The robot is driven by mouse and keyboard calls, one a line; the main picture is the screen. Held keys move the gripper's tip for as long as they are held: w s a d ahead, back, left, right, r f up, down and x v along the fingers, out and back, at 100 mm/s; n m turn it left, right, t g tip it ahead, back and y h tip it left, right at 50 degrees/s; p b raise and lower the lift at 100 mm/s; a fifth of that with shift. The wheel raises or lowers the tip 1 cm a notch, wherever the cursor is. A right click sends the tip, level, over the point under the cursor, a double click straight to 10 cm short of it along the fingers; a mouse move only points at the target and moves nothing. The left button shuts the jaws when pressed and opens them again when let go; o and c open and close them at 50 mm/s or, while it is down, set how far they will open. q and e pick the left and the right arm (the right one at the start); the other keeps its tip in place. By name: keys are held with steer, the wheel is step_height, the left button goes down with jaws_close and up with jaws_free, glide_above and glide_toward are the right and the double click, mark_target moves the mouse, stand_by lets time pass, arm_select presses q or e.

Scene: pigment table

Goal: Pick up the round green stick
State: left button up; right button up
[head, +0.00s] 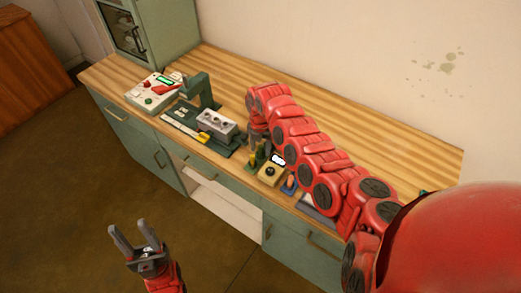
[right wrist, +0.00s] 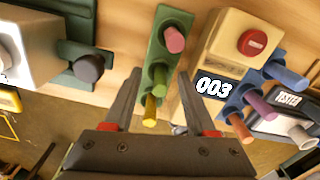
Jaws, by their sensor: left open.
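In the right wrist view, a green rack (right wrist: 161,50) holds a row of round sticks. A pink one is at the top, an olive-green stick (right wrist: 159,80) in the middle and a yellow one at the bottom. My right gripper (right wrist: 160,72) is open, its fingers on either side of the rack, with the green stick between them in the picture. Whether they touch it I cannot tell. In the head view, my right gripper (head: 258,140) is above the rack, partly hidden by the arm. My left gripper (head: 128,236) is open and empty, away from the table.
A beige box (right wrist: 228,45) with a red button and display "003" is right of the green rack. Beyond it, a blue rack (right wrist: 236,104) holds several sticks. The table's back (head: 330,120) is clear.

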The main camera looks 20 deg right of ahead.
jaws_close()
